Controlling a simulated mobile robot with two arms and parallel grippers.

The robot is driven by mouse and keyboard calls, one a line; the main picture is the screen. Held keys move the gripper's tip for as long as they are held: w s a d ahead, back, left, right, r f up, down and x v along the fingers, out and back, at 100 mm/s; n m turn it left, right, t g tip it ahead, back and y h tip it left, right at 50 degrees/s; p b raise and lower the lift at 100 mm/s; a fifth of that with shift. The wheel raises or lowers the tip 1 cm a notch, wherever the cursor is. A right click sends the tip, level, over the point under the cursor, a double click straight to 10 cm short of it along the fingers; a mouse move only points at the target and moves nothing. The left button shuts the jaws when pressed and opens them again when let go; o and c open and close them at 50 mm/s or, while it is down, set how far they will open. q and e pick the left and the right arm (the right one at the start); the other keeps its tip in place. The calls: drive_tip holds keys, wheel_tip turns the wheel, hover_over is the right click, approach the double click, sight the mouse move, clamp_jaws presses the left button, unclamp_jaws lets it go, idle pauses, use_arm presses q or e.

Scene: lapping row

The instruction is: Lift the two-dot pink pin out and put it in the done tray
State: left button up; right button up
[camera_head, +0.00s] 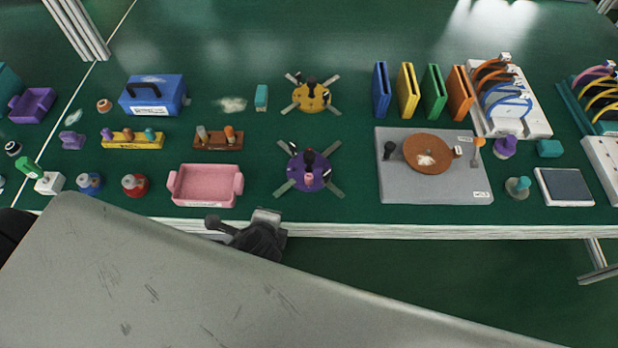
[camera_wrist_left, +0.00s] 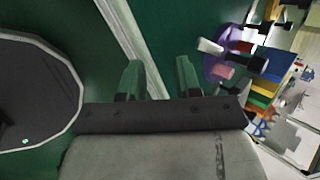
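The purple round fixture (camera_head: 308,170) with splayed metal legs stands near the table's front edge. A pink pin (camera_head: 309,179) stands at its front, beside dark knobs; dots on it are too small to tell. In the left wrist view the pink pin (camera_wrist_left: 224,72) and purple fixture (camera_wrist_left: 218,52) are at the upper right. My left gripper (camera_wrist_left: 160,78) has its green fingers apart with nothing between them, over the table's edge strip and apart from the pin. A pink tray (camera_head: 205,187) sits left of the fixture, empty; I cannot read its label. My right gripper is not in view.
A yellow fixture (camera_head: 311,96) stands behind the purple one. A grey plate (camera_head: 437,192) with a brown disc lies to the right. A brown pin rack (camera_head: 218,141) and a red bottle (camera_head: 134,186) are near the tray. Bare green table lies between tray and purple fixture.

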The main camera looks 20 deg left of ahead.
sight(309, 176)
use_arm(q)
drive_tip(key=d+r+m+t, duration=0.1)
drive_tip(key=m, duration=0.2)
drive_tip(key=w+d+m+t, duration=0.1)
drive_tip(key=m, duration=0.2)
drive_tip(key=w+d+r+m+t, duration=0.1)
drive_tip(key=m, duration=0.3)
drive_tip(key=shift+w+r+t, duration=0.2)
drive_tip(key=shift+r+t, duration=0.1)
drive_tip(key=shift+r, duration=0.05)
drive_tip(key=d+m, duration=0.1)
drive_tip(key=m, duration=0.1)
drive_tip(key=d+r+m+t, duration=0.1)
drive_tip(key=m, duration=0.2)
drive_tip(key=d+r+m+t+h, duration=0.1)
drive_tip(key=m, duration=0.1)
drive_tip(key=shift+w+m, duration=0.3)
drive_tip(key=shift+w, duration=0.1)
drive_tip(key=shift+w+d, duration=0.1)
drive_tip(key=shift+w, duration=0.2)
drive_tip(key=x, duration=1)
drive_tip(key=shift+w, duration=0.15)
drive_tip(key=shift+r, duration=0.1)
drive_tip(key=shift+c, duration=0.4)
clamp_jaws()
drive_tip(key=shift+r, duration=0.1)
